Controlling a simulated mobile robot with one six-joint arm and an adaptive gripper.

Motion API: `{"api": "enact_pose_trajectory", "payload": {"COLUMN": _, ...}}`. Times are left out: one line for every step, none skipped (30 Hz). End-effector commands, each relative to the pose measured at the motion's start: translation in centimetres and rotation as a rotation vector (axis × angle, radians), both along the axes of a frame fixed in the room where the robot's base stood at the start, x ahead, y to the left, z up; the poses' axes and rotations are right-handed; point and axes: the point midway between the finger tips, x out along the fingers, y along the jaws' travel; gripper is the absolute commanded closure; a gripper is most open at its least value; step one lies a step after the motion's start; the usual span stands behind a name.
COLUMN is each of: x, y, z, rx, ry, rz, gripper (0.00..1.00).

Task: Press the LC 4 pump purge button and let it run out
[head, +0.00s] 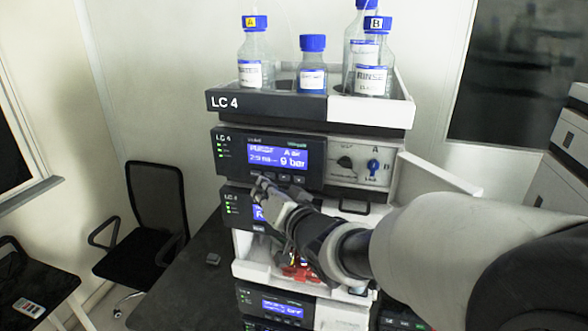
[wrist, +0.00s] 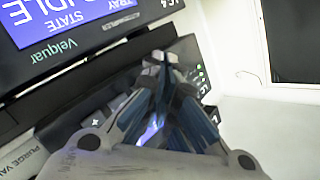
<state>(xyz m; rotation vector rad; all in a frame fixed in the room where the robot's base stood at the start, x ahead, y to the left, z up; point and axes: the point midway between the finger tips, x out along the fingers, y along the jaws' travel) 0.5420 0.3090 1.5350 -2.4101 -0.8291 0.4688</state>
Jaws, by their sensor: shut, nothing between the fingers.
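The LC 4 pump (head: 320,146) sits under the bottle tray in the head view. In the wrist view my gripper (wrist: 163,62) covers part of the dark panel. The fingers hide the button there, so I cannot tell whether they touch it.
Bottles (head: 312,68) stand in the LC 4 tray (head: 265,104) on top. A black knob (head: 345,162) and a blue knob (head: 374,166) sit right of the display. More modules are stacked below. A black chair (head: 155,205) stands left of the dark bench (head: 180,275).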

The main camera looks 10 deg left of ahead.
Motion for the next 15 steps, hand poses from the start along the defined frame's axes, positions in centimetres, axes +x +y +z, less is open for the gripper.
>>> {"api": "enact_pose_trajectory", "payload": {"x": -0.1, "y": 0.0, "z": 0.0, "rx": 0.000, "ry": -0.001, "rz": -0.001, "gripper": 1.00}}
{"api": "enact_pose_trajectory", "payload": {"x": -0.1, "y": 0.0, "z": 0.0, "rx": 0.000, "ry": -0.001, "rz": -0.001, "gripper": 1.00}}
{"api": "enact_pose_trajectory", "payload": {"x": -0.1, "y": 0.0, "z": 0.0, "rx": 0.000, "ry": -0.001, "rz": -0.001, "gripper": 1.00}}
{"api": "enact_pose_trajectory", "payload": {"x": -0.1, "y": 0.0, "z": 0.1, "rx": 0.000, "ry": -0.001, "rz": -0.001, "gripper": 1.00}}
{"api": "enact_pose_trajectory", "payload": {"x": -0.1, "y": 0.0, "z": 0.1, "rx": 0.000, "ry": -0.001, "rz": -0.001, "gripper": 1.00}}
{"api": "enact_pose_trajectory", "payload": {"x": -0.1, "y": 0.0, "z": 0.0, "rx": 0.000, "ry": 0.000, "rz": 0.000, "gripper": 1.00}}
{"api": "enact_pose_trajectory", "payload": {"x": -0.1, "y": 0.0, "z": 0.1, "rx": 0.000, "ry": 0.000, "rz": 0.000, "gripper": 1.00}}
{"api": "enact_pose_trajectory", "payload": {"x": -0.1, "y": 0.0, "z": 0.1, "rx": 0.000, "ry": 0.000, "rz": 0.000, "gripper": 1.00}}
{"api": "enact_pose_trajectory", "payload": {"x": -0.2, "y": 0.0, "z": 0.0, "rx": 0.000, "ry": 0.000, "rz": 0.001, "gripper": 1.00}}
{"api": "enact_pose_trajectory", "payload": {"x": -0.3, "y": 0.0, "z": 0.0, "rx": 0.001, "ry": -0.001, "rz": 0.000, "gripper": 1.00}}
{"api": "enact_pose_trajectory", "payload": {"x": -0.4, "y": 0.1, "z": 0.1, "rx": 0.001, "ry": -0.001, "rz": 0.001, "gripper": 1.00}}
{"api": "enact_pose_trajectory", "payload": {"x": -0.7, "y": 0.1, "z": 0.0, "rx": 0.001, "ry": -0.002, "rz": 0.001, "gripper": 1.00}}
{"api": "enact_pose_trajectory", "payload": {"x": -1.0, "y": 0.1, "z": 0.0, "rx": 0.001, "ry": -0.002, "rz": 0.003, "gripper": 1.00}}
{"api": "enact_pose_trajectory", "payload": {"x": -1.3, "y": 0.2, "z": 0.0, "rx": 0.001, "ry": -0.002, "rz": 0.003, "gripper": 1.00}}
{"api": "enact_pose_trajectory", "payload": {"x": -1.8, "y": 0.2, "z": 0.0, "rx": 0.002, "ry": -0.002, "rz": 0.003, "gripper": 1.00}}
